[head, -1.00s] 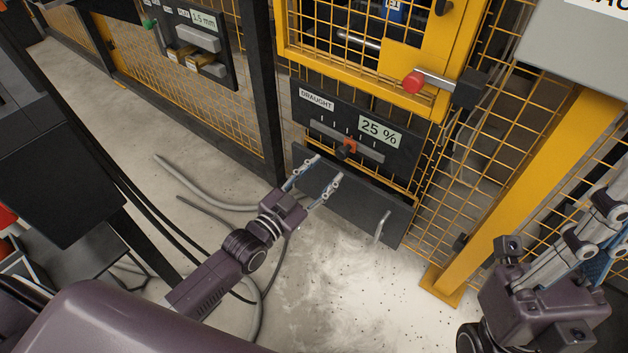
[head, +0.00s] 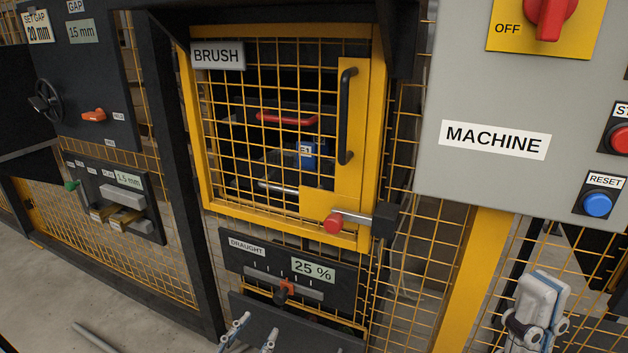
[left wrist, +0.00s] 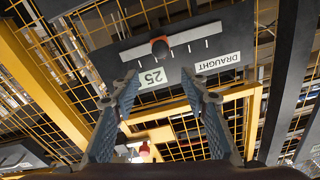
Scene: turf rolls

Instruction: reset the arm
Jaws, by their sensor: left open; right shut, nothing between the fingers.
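My left gripper (head: 257,335) is at the bottom of the head view, its two fingers apart with nothing between them. It is in front of the dark plate below the DRAUGHT panel (head: 330,301). In the left wrist view the open fingers (left wrist: 160,88) point toward the DRAUGHT panel (left wrist: 215,42), which appears upside down with its orange slider knob (left wrist: 160,47). In the head view the knob (head: 286,288) sits above and right of the fingertips, and the display reads 25 %. My right gripper (head: 537,310) is at the lower right, its fingers together and empty.
A yellow-framed mesh door marked BRUSH (head: 217,56) has a black handle (head: 346,115) and a red-knobbed latch (head: 334,222). A grey MACHINE box (head: 470,185) with a blue RESET button (head: 597,205) is above my right gripper.

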